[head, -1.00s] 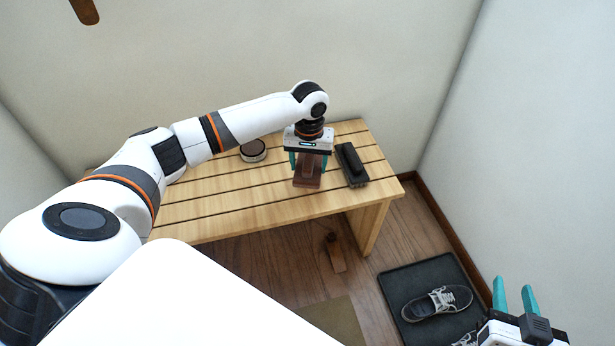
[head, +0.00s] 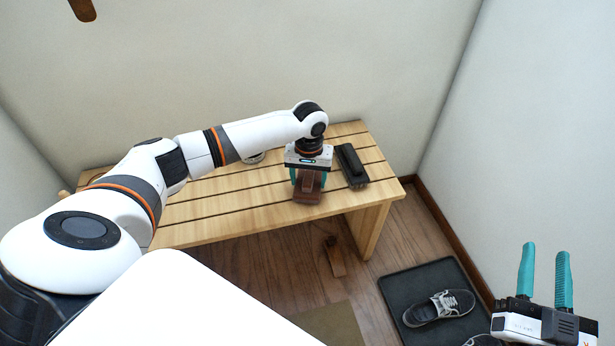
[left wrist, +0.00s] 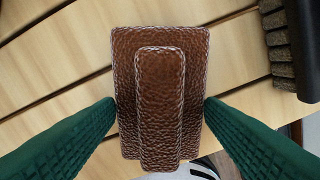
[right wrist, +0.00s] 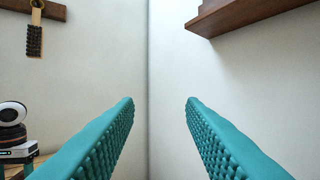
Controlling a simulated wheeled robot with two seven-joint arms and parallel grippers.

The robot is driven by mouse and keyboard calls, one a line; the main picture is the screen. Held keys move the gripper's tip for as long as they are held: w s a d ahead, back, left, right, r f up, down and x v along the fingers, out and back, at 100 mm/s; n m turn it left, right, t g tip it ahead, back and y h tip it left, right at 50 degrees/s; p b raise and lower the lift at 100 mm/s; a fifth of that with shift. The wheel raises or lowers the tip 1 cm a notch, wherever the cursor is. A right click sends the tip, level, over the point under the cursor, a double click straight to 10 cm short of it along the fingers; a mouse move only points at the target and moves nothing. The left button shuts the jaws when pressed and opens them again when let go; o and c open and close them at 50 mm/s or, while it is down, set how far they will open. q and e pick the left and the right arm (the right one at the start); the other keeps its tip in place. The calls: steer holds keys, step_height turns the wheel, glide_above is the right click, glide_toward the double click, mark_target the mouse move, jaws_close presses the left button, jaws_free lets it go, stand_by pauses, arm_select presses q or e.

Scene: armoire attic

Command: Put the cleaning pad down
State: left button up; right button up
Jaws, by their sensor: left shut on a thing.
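The cleaning pad (head: 307,192) is a brown leather block with pale stitching and a raised grip strip. It is at the front right part of the slatted bench. My left gripper (head: 308,180) points down and is shut on it; in the left wrist view, the green fingers press both sides of the pad (left wrist: 160,105). I cannot tell whether its underside touches the slats. My right gripper (head: 545,280) is open and empty, away from the bench at the lower right; its two teal fingers stand apart in the right wrist view (right wrist: 160,110).
A black brush (head: 351,166) lies on the bench (head: 230,210) just right of the pad. Sneakers (head: 438,307) stand on a dark mat (head: 402,285) on the floor. The left bench slats are largely clear.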

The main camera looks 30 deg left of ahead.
arm_select(q)
steer(key=shift+f, duration=0.1)
steer(key=o, duration=1)
steer(key=shift+f, duration=0.1)
steer(key=shift+c, duration=0.2)
arm_select(e)
steer(key=shift+s+f+g, duration=0.2)
steer(key=shift+s+g, duration=0.1)
